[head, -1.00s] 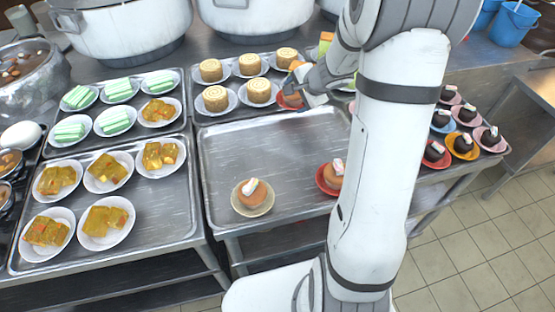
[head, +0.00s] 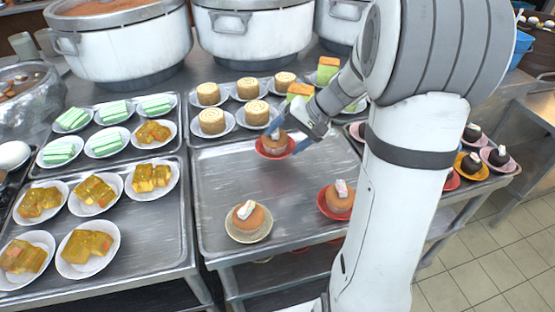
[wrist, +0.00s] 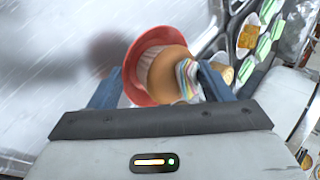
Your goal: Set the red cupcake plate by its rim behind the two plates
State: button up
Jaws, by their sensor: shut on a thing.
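My gripper (head: 293,130) is shut on the red cupcake plate (head: 273,150), which carries a brown cupcake (head: 276,138). The plate is over the back part of the empty-middled metal tray; whether it touches the tray is unclear. In the wrist view the red plate (wrist: 133,75) and cupcake (wrist: 168,72) lie between my blue fingers (wrist: 160,88), the cupcake's striped topping near the right finger. Two cupcake plates stand at the tray's front: a cream plate (head: 248,236) at left and another red plate (head: 328,209) at right, partly near my arm.
The metal tray (head: 215,185) is bare between the held plate and the front pair. A tray of roll cakes (head: 212,122) adjoins it behind, and trays of yellow and green cakes stand at left. Large pots (head: 120,45) line the back. My arm hides part of the right side.

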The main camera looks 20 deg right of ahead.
aim_at(284, 152)
jog(key=shift+f, duration=2.35)
jog(key=o, duration=0.7)
jog(key=shift+b, duration=0.3)
jog(key=shift+o, duration=0.3)
